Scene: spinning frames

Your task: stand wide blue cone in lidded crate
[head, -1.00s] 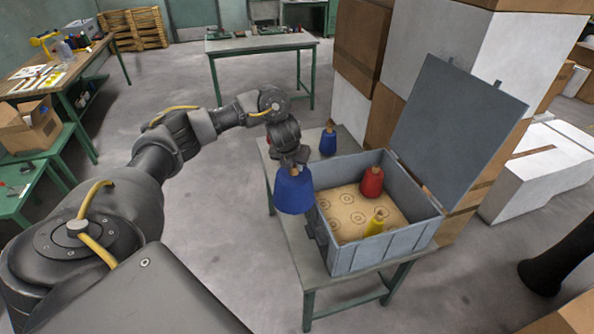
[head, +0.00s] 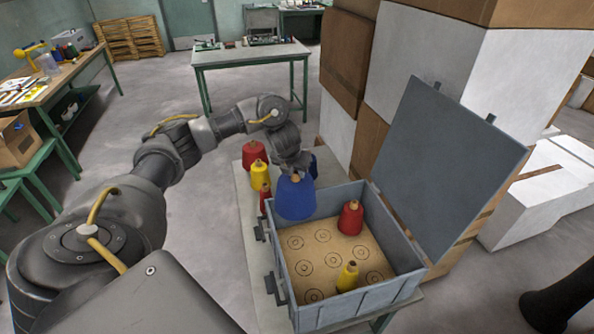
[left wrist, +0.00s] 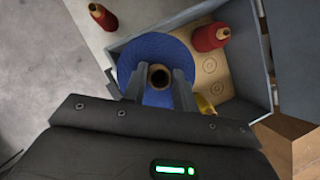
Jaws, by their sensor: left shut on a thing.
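The wide blue cone (head: 296,199) is held upright by my left gripper (head: 295,172), which is shut on its top. In the head view the cone overlaps the back left wall of the grey lidded crate (head: 350,304); its exact height above the crate is hard to tell. In the left wrist view the blue cone (left wrist: 160,55) sits between the fingers (left wrist: 160,80), around its brown tip. The crate's lid (head: 445,165) stands open. Inside, a red cone (head: 350,218) and a yellow cone (head: 347,277) stand on a board with ring marks (head: 310,262). My right gripper is not in view.
On the table (head: 243,205) beside the crate stand a red cone (head: 254,155), a yellow cone (head: 259,172) and a smaller red cone (head: 265,198). Stacked boxes (head: 418,60) rise behind the crate.

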